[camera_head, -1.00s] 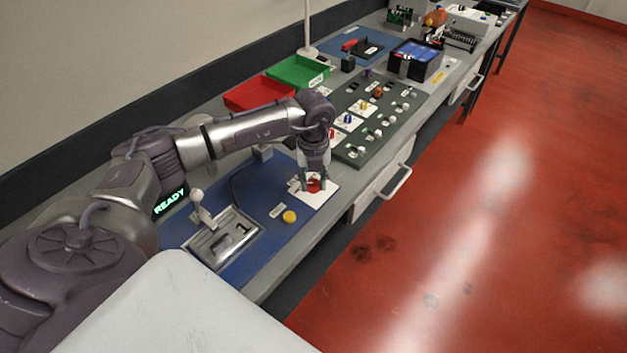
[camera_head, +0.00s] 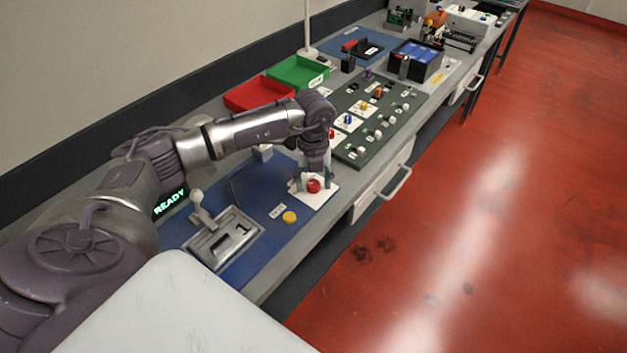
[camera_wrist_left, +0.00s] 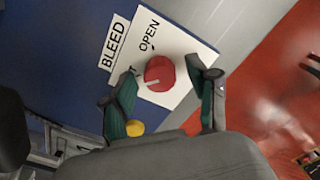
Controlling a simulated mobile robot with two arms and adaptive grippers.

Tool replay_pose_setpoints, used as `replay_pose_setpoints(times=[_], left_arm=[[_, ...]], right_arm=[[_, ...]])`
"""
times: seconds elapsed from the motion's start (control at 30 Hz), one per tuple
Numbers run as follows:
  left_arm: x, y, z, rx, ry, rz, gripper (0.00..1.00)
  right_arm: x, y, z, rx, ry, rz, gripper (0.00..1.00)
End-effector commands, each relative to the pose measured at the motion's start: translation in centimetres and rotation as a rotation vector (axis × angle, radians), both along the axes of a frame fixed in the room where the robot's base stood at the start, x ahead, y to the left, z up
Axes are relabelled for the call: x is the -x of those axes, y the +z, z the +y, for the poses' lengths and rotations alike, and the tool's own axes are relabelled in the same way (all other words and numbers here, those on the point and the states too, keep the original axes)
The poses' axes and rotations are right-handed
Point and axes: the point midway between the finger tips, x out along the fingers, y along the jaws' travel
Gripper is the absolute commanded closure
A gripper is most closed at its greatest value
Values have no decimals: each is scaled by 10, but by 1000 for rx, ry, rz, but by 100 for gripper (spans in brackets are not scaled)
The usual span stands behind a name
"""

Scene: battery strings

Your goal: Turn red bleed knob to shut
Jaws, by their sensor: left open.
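The red bleed knob (camera_head: 313,186) sits on a white plate (camera_head: 325,194) on the blue mat. It also shows in the left wrist view (camera_wrist_left: 160,71), round, with a white pointer mark on its left lower side. The mark points away from the word OPEN and towards the left finger. A second label there is mostly hidden by that finger, with only a final T showing. My left gripper (camera_head: 314,177) is open, its fingertips (camera_wrist_left: 166,82) on either side of the knob's near part, apart from it as far as I can see. My right gripper is not in view.
A yellow button (camera_head: 289,217) and a metal lever unit (camera_head: 222,240) are on the mat nearer me. A dark panel (camera_head: 352,155) with several small knobs lies beyond, beside red (camera_head: 258,93) and green (camera_head: 297,72) trays. The bench's right edge is close to the plate.

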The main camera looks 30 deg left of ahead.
Motion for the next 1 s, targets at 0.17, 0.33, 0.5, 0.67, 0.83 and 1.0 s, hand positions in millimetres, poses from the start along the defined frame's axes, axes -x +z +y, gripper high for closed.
replay_pose_setpoints(times=[0.17, 0.33, 0.5, 0.67, 0.83, 1.0], left_arm=[[-1, 11, 0, 0, 0, -3, 41], [-1, 43, 0, 0, -1, -5, 41], [-1, 80, 0, 0, 0, -6, 41], [-1, 105, 0, 0, 0, -3, 41], [0, 118, 0, 1, 0, -1, 41], [0, 120, 0, 0, 0, 0, 41]], right_arm=[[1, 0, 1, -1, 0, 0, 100], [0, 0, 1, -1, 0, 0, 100], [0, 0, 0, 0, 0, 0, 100], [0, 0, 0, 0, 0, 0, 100], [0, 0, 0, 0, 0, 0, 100], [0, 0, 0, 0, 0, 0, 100]])
